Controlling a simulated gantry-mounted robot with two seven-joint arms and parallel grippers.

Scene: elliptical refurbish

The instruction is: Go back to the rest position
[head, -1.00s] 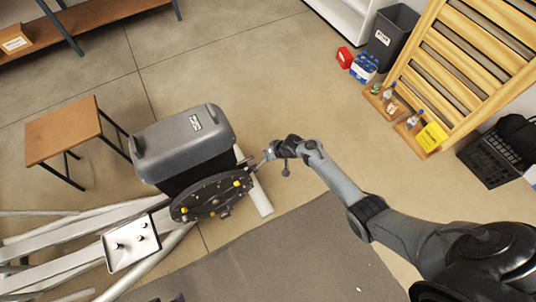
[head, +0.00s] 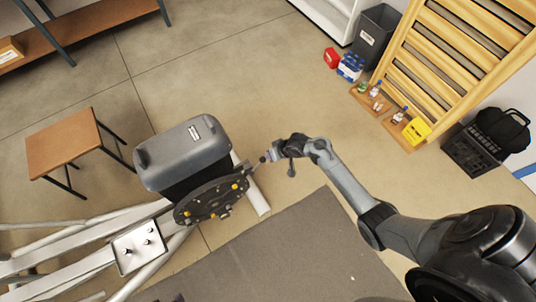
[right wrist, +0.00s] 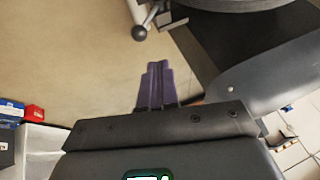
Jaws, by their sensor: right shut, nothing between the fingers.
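My right gripper (head: 264,158) is at the end of the arm that comes in from the lower right. It is beside the dark disc (head: 212,200) with yellow spots on the elliptical machine. Its purple fingers (right wrist: 157,86) are together and empty in the right wrist view. The machine has a grey housing (head: 185,152) above the disc and white frame tubes (head: 70,250) running to the left. My left gripper cannot be made out in these views.
A white tray (head: 128,262) with dark knobs lies on the frame. A wooden-topped stool (head: 62,143) stands left. A grey mat (head: 290,245) covers the front floor. A wooden slatted rack (head: 455,55), a dark bin (head: 376,35) and a black crate (head: 470,152) stand right. The middle floor is open.

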